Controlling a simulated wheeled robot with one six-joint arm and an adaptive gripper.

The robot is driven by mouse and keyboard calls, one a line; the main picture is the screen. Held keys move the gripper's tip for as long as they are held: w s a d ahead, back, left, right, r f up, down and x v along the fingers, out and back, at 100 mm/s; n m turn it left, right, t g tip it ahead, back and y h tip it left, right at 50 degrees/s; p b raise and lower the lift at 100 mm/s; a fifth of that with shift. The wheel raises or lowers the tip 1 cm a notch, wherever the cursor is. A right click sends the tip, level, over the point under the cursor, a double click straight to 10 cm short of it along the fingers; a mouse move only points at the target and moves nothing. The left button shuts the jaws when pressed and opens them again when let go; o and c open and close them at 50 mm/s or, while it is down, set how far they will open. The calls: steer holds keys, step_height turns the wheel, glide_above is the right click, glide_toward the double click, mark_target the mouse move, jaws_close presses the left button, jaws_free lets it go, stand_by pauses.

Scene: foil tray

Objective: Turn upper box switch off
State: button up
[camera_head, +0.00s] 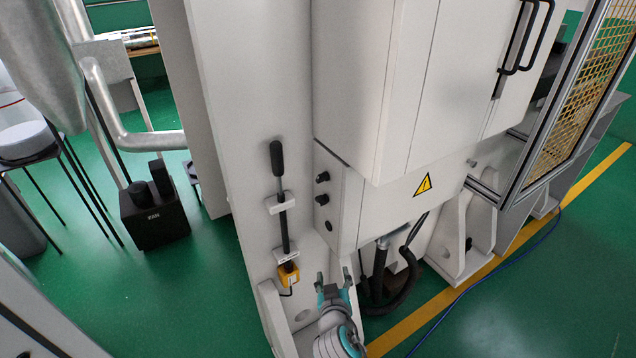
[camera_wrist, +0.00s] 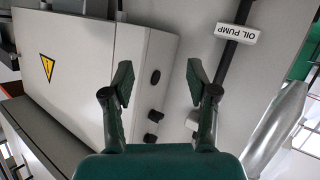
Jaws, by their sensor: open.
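The white electrical box (camera_head: 345,205) with a yellow warning triangle has two dark round switches on its narrow left side. The upper switch (camera_head: 322,177) sits just above the lower switch (camera_head: 322,199). In the wrist view the scene appears upside down, so the upper switch (camera_wrist: 150,138) shows below the lower switch (camera_wrist: 155,115). Which way each switch is turned is too small to tell. My gripper (camera_head: 333,280) is open and empty, below the box and apart from the switches. Its spread fingers (camera_wrist: 160,80) frame the box's side in the wrist view.
A black lever (camera_head: 282,205) stands on the machine column left of the box, with a yellow box (camera_head: 288,274) under it. The wrist view shows an "OIL PUMP" label (camera_wrist: 237,33). Dark hoses (camera_head: 395,280) hang under the box. Open green floor (camera_head: 140,300) lies left.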

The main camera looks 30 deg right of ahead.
steer(key=w+r+n+g+h, duration=0.1)
steer(key=w+r+n+h, duration=0.15)
steer(key=w, duration=0.25)
steer(key=g+h, duration=0.4)
steer(key=h, duration=0.5)
glide_toward(318, 181)
steer(key=x, duration=0.9)
steer(key=shift+w+d+r, duration=0.1)
steer(key=shift+d+r, duration=0.05)
steer(key=shift+d, duration=0.2)
jaws_close()
